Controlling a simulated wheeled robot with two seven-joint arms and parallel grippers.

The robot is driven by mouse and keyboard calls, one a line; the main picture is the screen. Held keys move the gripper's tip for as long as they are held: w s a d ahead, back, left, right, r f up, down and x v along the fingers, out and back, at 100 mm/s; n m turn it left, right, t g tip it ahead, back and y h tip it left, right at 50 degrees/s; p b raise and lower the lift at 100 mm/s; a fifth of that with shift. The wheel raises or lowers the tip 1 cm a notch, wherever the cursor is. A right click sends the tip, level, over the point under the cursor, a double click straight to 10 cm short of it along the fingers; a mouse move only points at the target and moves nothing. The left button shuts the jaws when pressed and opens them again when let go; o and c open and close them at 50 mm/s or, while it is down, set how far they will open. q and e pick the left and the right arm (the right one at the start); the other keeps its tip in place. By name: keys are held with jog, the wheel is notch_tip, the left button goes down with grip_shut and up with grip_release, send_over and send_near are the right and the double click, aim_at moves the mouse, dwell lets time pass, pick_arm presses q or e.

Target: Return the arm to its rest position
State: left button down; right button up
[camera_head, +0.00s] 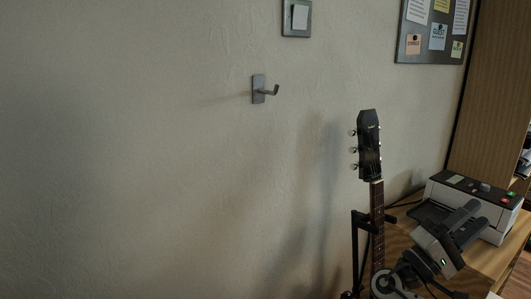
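My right gripper (477,214) is at the lower right, with a grey body and two dark fingers pointing up and to the right. The fingers stand a little apart with nothing visible between them, in front of the printer and desk in the picture. My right arm (391,283) comes in from the bottom edge and overlaps the lower part of the guitar neck. My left gripper and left arm are not in view.
A guitar (370,150) stands upright on a black stand (356,250). A printer (478,195) sits on a wooden desk (492,259). A wall hook (262,91) is empty. A noticeboard (427,50) hangs upper right. The left side shows bare wall.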

jog(key=s+d+r+g+h, duration=0.1)
jog(key=s+d+r+h, duration=0.15)
jog(key=d, duration=0.25)
notch_tip(320, 180, down, 18)
jog(key=w+n+t+y, duration=0.1)
jog(key=n+t+y, duration=0.7)
jog(key=y, duration=0.5)
jog(key=s+a+f+g+y, duration=0.1)
jog(key=s+a+f+y, duration=0.25)
jog(key=f, duration=0.35)
jog(key=s+a+f+y, duration=0.3)
jog(key=a+f+y, duration=0.15)
jog(key=f, duration=0.25)
jog(key=s+a+m+g+y, duration=0.2)
jog(key=s+a+m+y, duration=0.2)
jog(key=s+a+y, duration=0.85)
jog(key=w+a+r+m+t+h+p, duration=0.1)
jog(key=a+r+m+p, duration=0.1)
jog(key=a+m, duration=0.3)
jog(key=a, duration=0.3)
jog(key=shift+r+t+h, duration=0.15)
jog(key=shift+t+h, duration=0.25)
jog(key=shift+w, duration=0.1)
